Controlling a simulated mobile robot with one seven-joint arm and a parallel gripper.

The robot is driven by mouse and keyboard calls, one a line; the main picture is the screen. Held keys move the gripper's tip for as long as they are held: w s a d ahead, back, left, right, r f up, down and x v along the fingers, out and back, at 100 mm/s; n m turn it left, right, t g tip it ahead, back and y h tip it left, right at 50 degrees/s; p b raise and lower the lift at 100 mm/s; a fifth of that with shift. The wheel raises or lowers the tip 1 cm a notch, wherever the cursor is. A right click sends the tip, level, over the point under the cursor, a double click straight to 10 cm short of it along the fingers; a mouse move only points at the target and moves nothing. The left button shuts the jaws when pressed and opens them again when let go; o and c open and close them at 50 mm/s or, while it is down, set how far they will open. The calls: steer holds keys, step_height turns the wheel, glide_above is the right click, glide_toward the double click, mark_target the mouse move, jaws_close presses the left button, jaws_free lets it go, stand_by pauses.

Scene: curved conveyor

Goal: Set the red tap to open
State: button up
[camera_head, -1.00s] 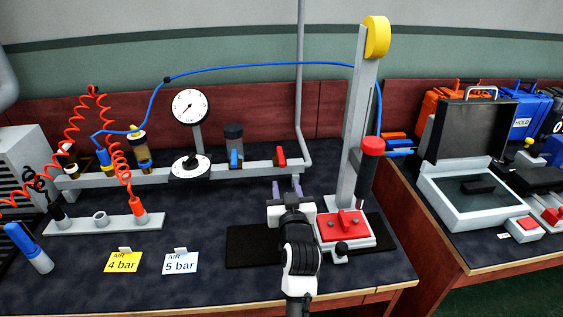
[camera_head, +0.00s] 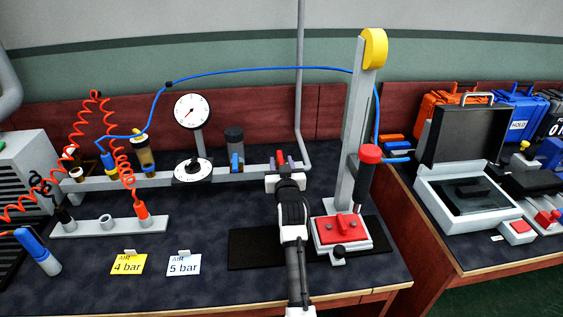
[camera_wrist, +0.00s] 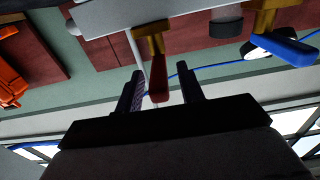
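The red tap (camera_head: 281,157) sits on the grey pipe (camera_head: 222,173) along the back of the bench, and its lower part is hidden by my gripper in the head view. In the wrist view its red handle (camera_wrist: 159,78) hangs from a brass body and reaches between my fingers. My gripper (camera_wrist: 160,92) is open, with one finger on either side of the handle and a visible gap on each side. In the head view my gripper (camera_head: 282,167) is right at the tap.
A blue-handled tap (camera_head: 235,162) stands left on the same pipe. A round gauge (camera_head: 192,110) and dial knob (camera_head: 193,170) are further left.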

steer(key=shift+w, duration=0.1)
jaws_close()
steer(key=shift+a, duration=0.1)
stand_by(0.3)
steer(key=shift+a+r+m+h+p, duration=0.25)
steer(key=shift+m+h+p, duration=0.45)
steer(key=shift+p, duration=0.55)
steer(key=h, duration=0.1)
steer(key=m+h+b, duration=0.1)
steer(key=a+h, duration=0.1)
steer(key=shift+f+m+b, duration=0.25)
steer(key=shift+m+b, duration=0.05)
steer(key=shift+b, duration=0.1)
